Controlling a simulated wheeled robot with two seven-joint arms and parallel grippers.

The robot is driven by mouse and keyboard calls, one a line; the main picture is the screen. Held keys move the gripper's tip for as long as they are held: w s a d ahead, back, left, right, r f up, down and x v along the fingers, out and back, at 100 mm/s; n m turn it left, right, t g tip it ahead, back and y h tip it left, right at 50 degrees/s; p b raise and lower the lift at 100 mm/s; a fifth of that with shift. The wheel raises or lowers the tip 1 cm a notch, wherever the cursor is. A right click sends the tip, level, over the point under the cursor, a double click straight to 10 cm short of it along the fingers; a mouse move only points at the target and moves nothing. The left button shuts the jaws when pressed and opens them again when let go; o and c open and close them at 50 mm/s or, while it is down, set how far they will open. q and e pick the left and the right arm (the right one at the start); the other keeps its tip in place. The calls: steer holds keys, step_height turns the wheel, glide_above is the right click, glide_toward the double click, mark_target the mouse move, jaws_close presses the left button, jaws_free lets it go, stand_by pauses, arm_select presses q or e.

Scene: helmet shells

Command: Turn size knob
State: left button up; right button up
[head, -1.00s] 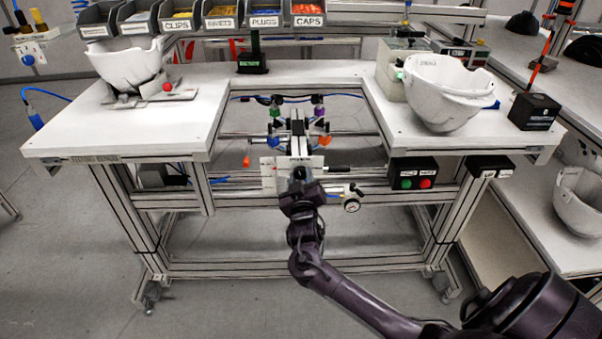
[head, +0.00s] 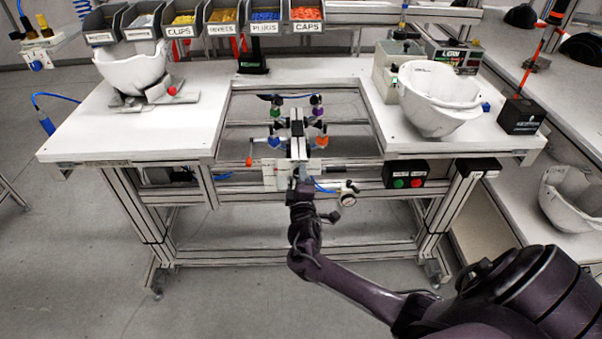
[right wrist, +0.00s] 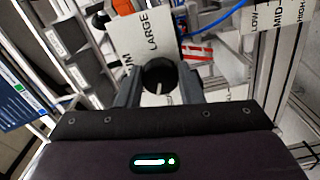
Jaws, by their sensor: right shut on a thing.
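The size knob (right wrist: 158,74) is a round black knob with a short white line on its face. It sits in front of a white plate (right wrist: 137,38) that reads "LARGE", with a partly hidden label ending in "UM" to its left. My right gripper (right wrist: 160,84) is shut on the knob, one dark finger on each side. In the head view my right gripper (head: 298,188) is at the front of the fixture in the table's gap and hides the knob. The size the white line marks is hard to tell. My left gripper is not in view.
A pressure gauge (head: 347,198) hangs just right of my gripper. A button box (head: 405,175) with green and red buttons is under the table's right half. White helmet shells stand left (head: 130,70) and right (head: 438,98). A LOW-MID-HIGH label (right wrist: 280,18) is beside the knob.

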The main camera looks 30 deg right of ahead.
steer(key=shift+r+n+p, duration=0.1)
steer(key=shift+n+p, duration=0.7)
steer(key=shift+n, duration=0.9)
steer(key=o, duration=1)
steer(key=shift+c, duration=0.2)
steer(key=v, duration=0.7)
steer(key=shift+s+a, duration=0.2)
steer(key=shift+s, duration=0.15)
